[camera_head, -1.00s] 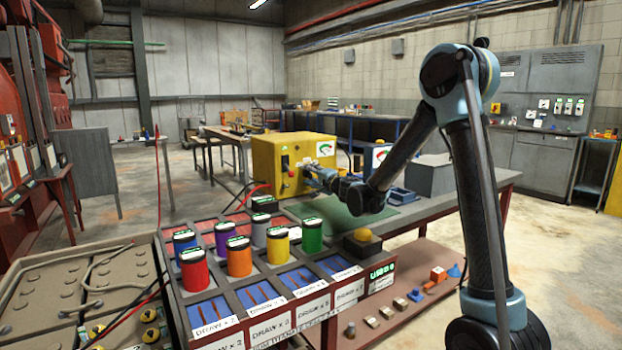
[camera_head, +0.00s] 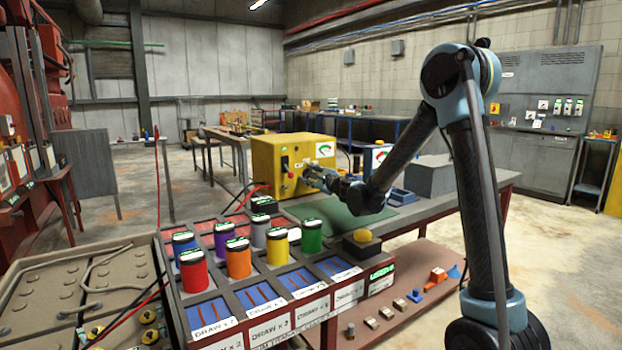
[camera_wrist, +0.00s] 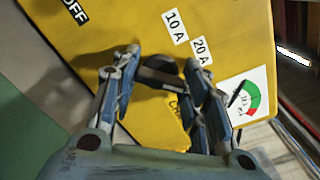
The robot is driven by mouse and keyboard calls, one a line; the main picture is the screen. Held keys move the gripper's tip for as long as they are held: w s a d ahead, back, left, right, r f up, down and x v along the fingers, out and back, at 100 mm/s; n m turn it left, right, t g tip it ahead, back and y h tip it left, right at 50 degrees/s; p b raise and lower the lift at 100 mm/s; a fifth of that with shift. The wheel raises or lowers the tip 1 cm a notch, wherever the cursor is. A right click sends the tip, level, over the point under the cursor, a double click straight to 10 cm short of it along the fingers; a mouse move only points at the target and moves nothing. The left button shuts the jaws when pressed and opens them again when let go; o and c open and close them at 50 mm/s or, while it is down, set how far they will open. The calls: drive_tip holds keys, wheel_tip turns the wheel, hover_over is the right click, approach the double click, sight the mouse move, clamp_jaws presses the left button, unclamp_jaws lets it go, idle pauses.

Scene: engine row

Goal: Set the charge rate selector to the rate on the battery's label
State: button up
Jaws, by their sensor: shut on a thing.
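The yellow charger box (camera_head: 282,160) stands on the bench, with a red button, a dark knob and a gauge on its front. My gripper (camera_head: 312,178) is at the front of the box. In the wrist view, my gripper (camera_wrist: 163,62) is shut on the dark selector knob (camera_wrist: 160,76), with a finger on each side. Labels "OFF" (camera_wrist: 75,10), "10 A" (camera_wrist: 175,27) and "20 A" (camera_wrist: 200,50) show on the yellow face. The knob's pointer mark is not clear. No rate on a battery label is readable.
A rack (camera_head: 240,290) of coloured cylinders stands in front of the bench. A grey-brown cased unit (camera_head: 60,285) with cables is at lower left. A green mat (camera_head: 345,218) lies before the box. A yellow dome button (camera_head: 363,236) is nearby.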

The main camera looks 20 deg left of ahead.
drive_tip(key=shift+m, duration=0.6)
drive_tip(key=o, duration=1.1)
drive_tip(key=v, duration=1.2)
drive_tip(key=shift+w, duration=0.15)
